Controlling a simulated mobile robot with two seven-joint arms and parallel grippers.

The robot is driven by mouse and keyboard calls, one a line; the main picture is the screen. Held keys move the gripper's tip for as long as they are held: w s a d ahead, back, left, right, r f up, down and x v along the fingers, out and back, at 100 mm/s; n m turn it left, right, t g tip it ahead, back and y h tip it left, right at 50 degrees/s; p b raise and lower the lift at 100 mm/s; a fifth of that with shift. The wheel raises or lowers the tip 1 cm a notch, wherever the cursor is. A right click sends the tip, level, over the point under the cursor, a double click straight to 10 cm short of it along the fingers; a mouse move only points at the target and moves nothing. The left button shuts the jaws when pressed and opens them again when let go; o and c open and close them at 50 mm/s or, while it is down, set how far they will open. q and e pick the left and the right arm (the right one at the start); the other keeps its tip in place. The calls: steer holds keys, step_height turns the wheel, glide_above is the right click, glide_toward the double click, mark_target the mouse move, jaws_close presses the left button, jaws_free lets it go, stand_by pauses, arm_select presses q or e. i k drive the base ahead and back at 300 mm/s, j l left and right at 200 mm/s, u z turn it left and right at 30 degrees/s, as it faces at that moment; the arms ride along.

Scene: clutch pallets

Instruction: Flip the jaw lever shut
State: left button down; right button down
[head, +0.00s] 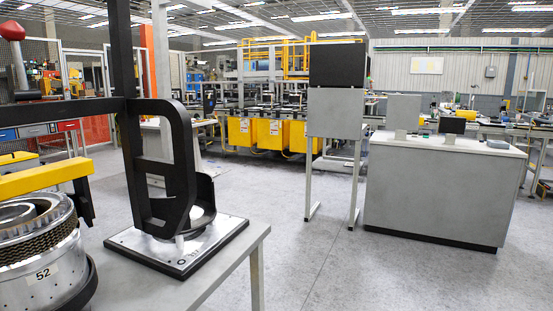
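A lever with a red ball knob (12,27) shows at the upper left edge, its pale shaft close to upright; its lower end and the jaw it works cannot be made out. A black frame (185,150) with a tall post and a rounded hook-shaped plate stands over a white plate with pins (205,238). A metal clutch drum (45,268) labelled 52 sits at the lower left, with a yellow bar (45,177) over it. I cannot make out either of my grippers in the head view.
The grey table (225,270) ends just right of the white plate. Beyond it the grey floor (300,260) is open. A grey cabinet (440,195) and a stand with a black panel (337,65) stand to the right, away from the table.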

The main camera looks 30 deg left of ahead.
mark_target(12, 31)
steer(key=i, duration=3.3)
steer(key=u, duration=5.05)
